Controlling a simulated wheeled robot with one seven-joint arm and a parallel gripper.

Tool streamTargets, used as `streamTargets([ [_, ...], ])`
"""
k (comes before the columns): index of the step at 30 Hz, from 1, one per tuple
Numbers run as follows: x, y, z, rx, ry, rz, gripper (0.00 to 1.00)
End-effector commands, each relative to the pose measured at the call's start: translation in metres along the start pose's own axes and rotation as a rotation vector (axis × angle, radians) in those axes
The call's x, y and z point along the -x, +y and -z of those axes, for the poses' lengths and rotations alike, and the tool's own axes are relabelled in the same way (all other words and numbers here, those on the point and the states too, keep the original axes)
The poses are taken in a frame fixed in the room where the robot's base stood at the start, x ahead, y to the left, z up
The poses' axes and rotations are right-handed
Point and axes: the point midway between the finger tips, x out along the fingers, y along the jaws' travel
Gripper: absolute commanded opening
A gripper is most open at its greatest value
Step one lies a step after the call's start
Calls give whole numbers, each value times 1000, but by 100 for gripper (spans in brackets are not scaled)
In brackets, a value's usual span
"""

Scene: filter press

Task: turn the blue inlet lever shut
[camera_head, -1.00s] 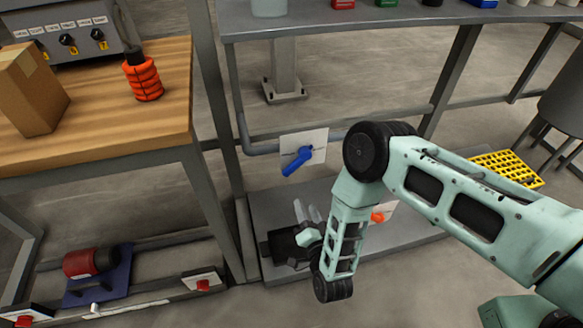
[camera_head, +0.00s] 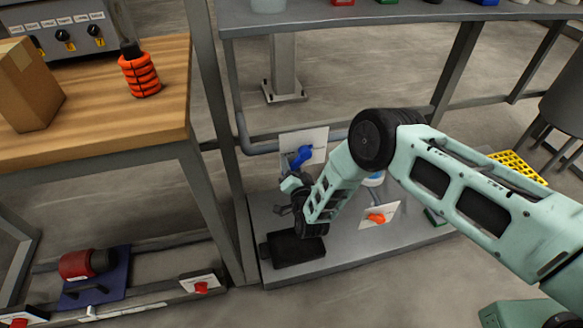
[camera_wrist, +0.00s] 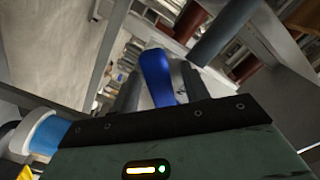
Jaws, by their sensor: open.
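The blue inlet lever (camera_head: 302,156) is mounted on a white plate (camera_head: 317,141) below the grey bench. It slants down and to the left, and its lower end is close to my gripper (camera_head: 291,181). In the wrist view the blue lever (camera_wrist: 157,76) stands up between the two grey fingers of my gripper (camera_wrist: 160,85). The fingers are apart, with the lever in the gap. I cannot tell whether either finger touches it.
An orange-red lever (camera_head: 376,218) on another white plate is to the lower right. A dark block (camera_head: 297,248) lies on the low grey shelf (camera_head: 345,255) beneath my gripper. A grey pipe (camera_head: 262,148) runs left of the blue lever's plate.

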Motion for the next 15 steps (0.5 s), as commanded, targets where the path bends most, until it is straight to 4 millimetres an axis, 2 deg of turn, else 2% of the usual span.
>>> streamTargets([
  [10, -4, 0, 0, 0, -1, -1, 45],
  [15, -3, 0, 0, 0, -1, -1, 0],
])
